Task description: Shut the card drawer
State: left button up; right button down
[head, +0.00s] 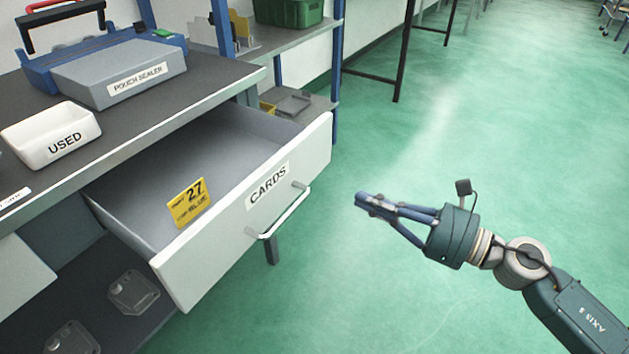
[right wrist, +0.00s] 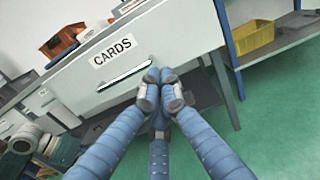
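The card drawer (head: 240,225) stands pulled well out of the bench. Its pale front bears the label CARDS and a bar handle (head: 284,213). A yellow card marked 27 (head: 189,203) stands inside, near the front panel. My right gripper (head: 362,199) is to the right of the drawer front, with its fingertips together and nothing seen between them. In the head view a gap of floor shows between it and the handle. My left gripper is not in view.
On the bench top (head: 150,115) are a pouch sealer (head: 118,72) and a white USED tray (head: 50,135). A blue-framed shelf (head: 285,40) stands behind the drawer. Green floor (head: 480,120) is open at the right.

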aim_at(301, 173)
jog(key=p+x, duration=0.2)
jog(key=x, duration=0.9)
jog(key=shift+d+r, duration=0.1)
jog(key=shift+w+a, duration=0.2)
jog(key=shift+a, duration=0.1)
jog(key=shift+w+a, duration=0.2)
jog(key=shift+a, duration=0.1)
